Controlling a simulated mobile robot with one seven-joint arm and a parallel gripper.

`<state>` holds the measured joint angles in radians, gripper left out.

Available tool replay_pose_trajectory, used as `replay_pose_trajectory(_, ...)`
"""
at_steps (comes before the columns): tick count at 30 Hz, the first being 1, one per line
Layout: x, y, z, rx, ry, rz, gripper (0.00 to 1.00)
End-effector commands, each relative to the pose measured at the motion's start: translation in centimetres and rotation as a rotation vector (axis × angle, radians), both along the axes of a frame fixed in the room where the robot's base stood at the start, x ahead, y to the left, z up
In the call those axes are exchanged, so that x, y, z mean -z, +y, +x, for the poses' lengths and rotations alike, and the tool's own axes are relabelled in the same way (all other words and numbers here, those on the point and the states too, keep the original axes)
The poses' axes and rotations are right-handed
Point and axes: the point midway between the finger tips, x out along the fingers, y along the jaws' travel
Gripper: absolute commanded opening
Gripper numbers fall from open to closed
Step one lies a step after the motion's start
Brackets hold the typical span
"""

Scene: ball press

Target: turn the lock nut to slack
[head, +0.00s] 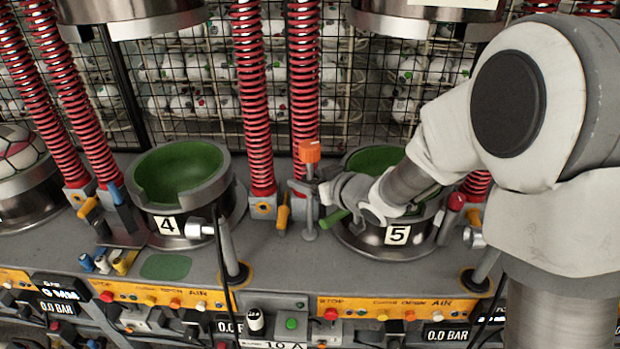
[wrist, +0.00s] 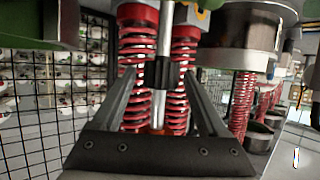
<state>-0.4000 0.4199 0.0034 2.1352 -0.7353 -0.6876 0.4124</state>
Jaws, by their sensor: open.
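The lock nut (wrist: 161,74) is a dark ribbed collar on a thin silver rod. In the wrist view it sits between the two fingers of my open gripper (wrist: 160,82), near their tips. I cannot tell whether either finger touches it. In the head view my gripper (head: 318,193) reaches from the right to an upright post with an orange top (head: 309,151), left of bowl 5. The nut itself is too small and covered to make out there.
Red springs (head: 303,80) stand close behind the post. Press bowl 5 (head: 397,240) lies under my arm, with a green handle (head: 333,218) beside my gripper. Bowl 4 (head: 222,195) stands to the left. A wire mesh with balls is behind. Control panels (head: 400,308) run along the front.

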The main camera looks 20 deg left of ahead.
Motion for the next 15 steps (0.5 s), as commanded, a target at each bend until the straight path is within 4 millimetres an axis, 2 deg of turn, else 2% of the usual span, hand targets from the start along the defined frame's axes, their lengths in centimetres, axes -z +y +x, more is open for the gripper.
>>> replay_pose_trajectory(2,0.00,-0.01,-0.01,0.000,0.000,0.000,0.76)
replay_pose_trajectory(3,-0.01,-0.01,-0.01,0.000,0.000,0.000,0.73)
replay_pose_trajectory(15,-0.01,-0.03,-0.03,0.000,0.000,0.000,0.01)
